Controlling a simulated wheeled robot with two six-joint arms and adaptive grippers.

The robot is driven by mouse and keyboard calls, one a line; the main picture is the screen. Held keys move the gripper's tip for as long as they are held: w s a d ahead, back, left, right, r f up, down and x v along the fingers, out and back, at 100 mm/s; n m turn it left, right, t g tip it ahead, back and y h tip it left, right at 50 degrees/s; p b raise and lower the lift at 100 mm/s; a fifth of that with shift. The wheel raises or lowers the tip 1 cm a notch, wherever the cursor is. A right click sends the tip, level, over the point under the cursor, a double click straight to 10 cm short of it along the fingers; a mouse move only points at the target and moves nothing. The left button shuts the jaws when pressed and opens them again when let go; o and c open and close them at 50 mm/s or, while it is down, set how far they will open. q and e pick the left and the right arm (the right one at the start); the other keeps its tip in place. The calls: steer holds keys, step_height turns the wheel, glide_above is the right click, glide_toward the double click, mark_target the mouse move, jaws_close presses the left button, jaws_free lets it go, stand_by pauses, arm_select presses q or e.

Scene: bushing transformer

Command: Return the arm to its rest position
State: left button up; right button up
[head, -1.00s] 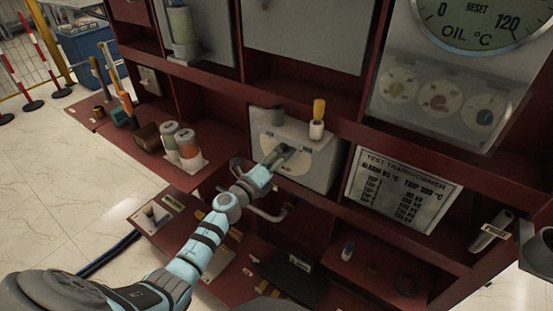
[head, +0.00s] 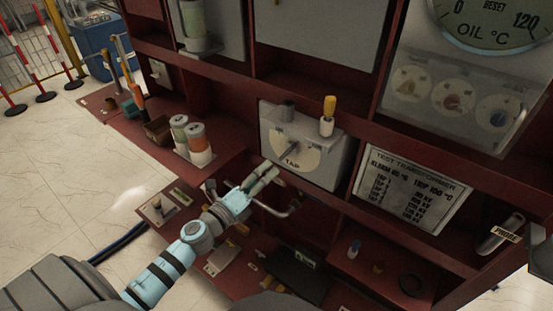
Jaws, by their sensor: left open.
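My left arm comes in from the lower left, light blue with dark bands. Its gripper (head: 268,172) is open and empty, in front of and just below-left of the grey tap box (head: 322,160). The tap box has a pale dial marked TAP with a dark pointer, and the gripper appears apart from it. My right gripper is not clearly in view; only a grey piece of my body shows at the right edge.
Two canisters (head: 198,138) sit on the left shelf. A metal bar handle (head: 285,211) lies close below my gripper. A test transformer plate (head: 410,190) is right of the box. Open floor (head: 60,190) lies at left.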

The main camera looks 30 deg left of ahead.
arm_select(q)
steer(key=s+a+f+n+g+y+p, duration=0.1)
steer(key=s+a+f+n+g+y, duration=0.1)
steer(key=a+f+n, duration=0.35)
steer(key=s+a+f+n+g+y, duration=0.25)
steer(key=f+n, duration=0.45)
steer(key=f, duration=0.4)
steer(key=s+f+n+g+p, duration=0.2)
steer(key=s+f+n+g, duration=0.35)
steer(key=s+f, duration=0.6)
steer(key=s+d+f+n+g+p, duration=0.1)
steer(key=s+d+f+n+g, duration=0.1)
steer(key=s, duration=0.7)
steer(key=s+d+f+n+g+p, duration=0.1)
steer(key=s+d+f+n+g, duration=0.1)
steer(key=s, duration=0.7)
steer(key=s+d+f+n+g+h+p, duration=0.1)
steer(key=s+d+f+n+g, duration=0.1)
steer(key=s+d+f, duration=0.4)
steer(key=s+d+n, duration=0.1)
steer(key=s, duration=0.2)
steer(key=shift+d+g, duration=0.2)
steer(key=shift+g, duration=0.1)
